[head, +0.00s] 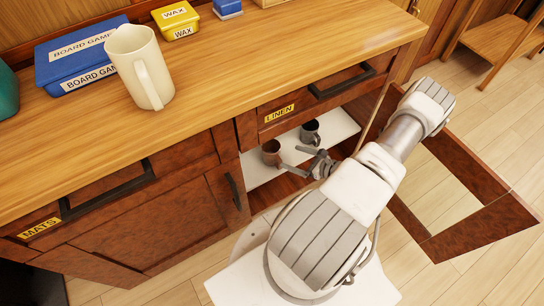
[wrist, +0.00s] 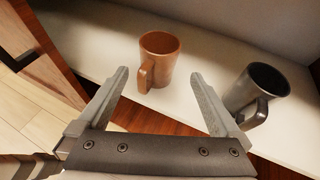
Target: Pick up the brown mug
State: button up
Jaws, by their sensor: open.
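The brown mug (wrist: 161,57) stands upright on a white shelf inside the open cabinet, its handle turned toward my gripper. In the head view the brown mug (head: 271,153) shows at the left of the opening. My gripper (wrist: 160,82) is open and empty, its two fingers pointing at the mug from the front. The mug body lies just beyond the fingertips, roughly between them in the picture; I see no contact. In the head view my gripper (head: 300,160) reaches into the cabinet opening, right of the brown mug.
A dark grey mug (wrist: 258,92) stands right of the brown mug, close to my right finger. The white shelf (wrist: 95,50) has a cabinet side at its left. The open door (head: 470,190) stands right of my arm. A cream jug (head: 140,65) stands on the counter.

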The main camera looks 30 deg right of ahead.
aim_at(279, 152)
jog(key=b+x, duration=0.3)
jog(key=x, duration=0.7)
jog(key=shift+w+a, duration=0.2)
jog(key=shift+w, duration=0.05)
jog(key=c, duration=1.5)
jog(key=shift+r, duration=0.1)
